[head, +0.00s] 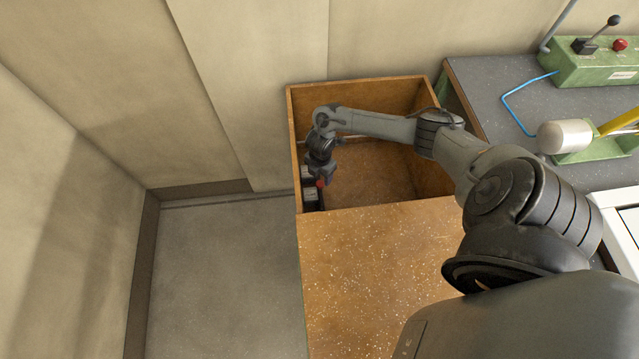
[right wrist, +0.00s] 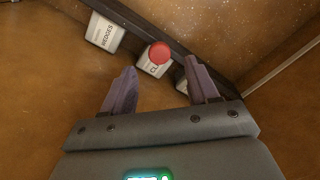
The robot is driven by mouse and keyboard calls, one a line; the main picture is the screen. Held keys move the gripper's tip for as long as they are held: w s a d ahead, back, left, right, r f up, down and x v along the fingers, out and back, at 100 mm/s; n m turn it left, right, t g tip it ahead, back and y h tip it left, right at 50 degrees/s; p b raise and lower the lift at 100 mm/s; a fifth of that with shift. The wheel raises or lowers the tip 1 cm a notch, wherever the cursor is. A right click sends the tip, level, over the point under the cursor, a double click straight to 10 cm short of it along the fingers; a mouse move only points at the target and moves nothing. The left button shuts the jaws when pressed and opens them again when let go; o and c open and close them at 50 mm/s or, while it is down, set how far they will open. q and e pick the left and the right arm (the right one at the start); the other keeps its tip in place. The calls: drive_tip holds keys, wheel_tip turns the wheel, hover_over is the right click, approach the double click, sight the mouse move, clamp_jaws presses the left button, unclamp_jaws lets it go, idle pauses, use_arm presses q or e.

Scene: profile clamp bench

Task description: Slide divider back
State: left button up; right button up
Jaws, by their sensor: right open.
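A dark bar (right wrist: 135,22) crosses the right wrist view diagonally and carries white label tags and a round red knob (right wrist: 160,52). In the head view the bar (head: 317,200) lies along the left wall inside a wooden box, and the red knob (head: 320,183) shows there. I cannot tell which part is the divider itself. My right gripper (right wrist: 160,68) is open, its fingers apart on either side of the knob's line. The knob shows just beyond the fingertips; contact cannot be told. My left gripper is out of view.
The wooden box (head: 350,90) has raised walls around my right gripper; a brown speckled top (head: 370,270) lies in front. One tag (right wrist: 103,32) reads WEDGES. A thin pale strip (right wrist: 285,65) crosses the box floor. A grey bench (head: 480,85) with green equipment stands right.

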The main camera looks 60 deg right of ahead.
sight(320, 183)
wheel_tip(320, 183, down, 5)
drive_tip(key=shift+a+r+b, duration=0.1)
drive_tip(key=shift+r+b, duration=0.05)
drive_tip(key=shift+b, duration=0.7)
drive_tip(key=shift+f, duration=0.35)
clamp_jaws()
